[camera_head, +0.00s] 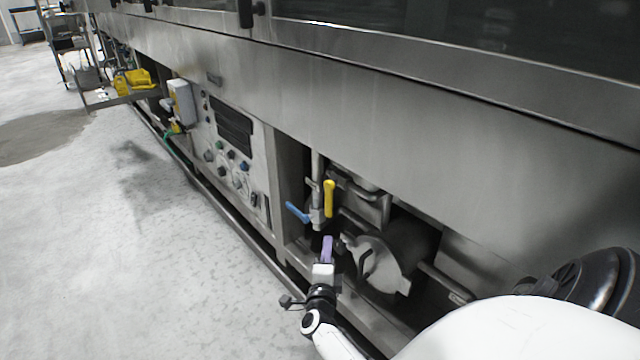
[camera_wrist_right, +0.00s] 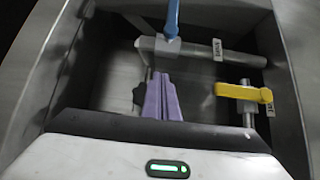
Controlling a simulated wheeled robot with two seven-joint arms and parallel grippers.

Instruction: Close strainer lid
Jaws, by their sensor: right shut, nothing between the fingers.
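The strainer lid (camera_head: 376,265) is a round metal disc with a handle, on the front of a cylindrical strainer housing (camera_head: 408,240) in the open bay under the machine. I cannot tell whether it is fully seated. My right gripper (camera_head: 327,243) has purple fingers, shut and empty, just left of the lid at the bay opening. In the right wrist view the shut fingers (camera_wrist_right: 162,98) point into the bay, toward a pipe with a blue handle; the lid is not seen there. My left gripper is not in view.
A blue valve handle (camera_head: 297,212) and a yellow valve handle (camera_head: 329,198) stand above my right gripper. A control panel (camera_head: 233,160) lies to the left. The steel frame edges the bay. The floor (camera_head: 130,240) at left is open.

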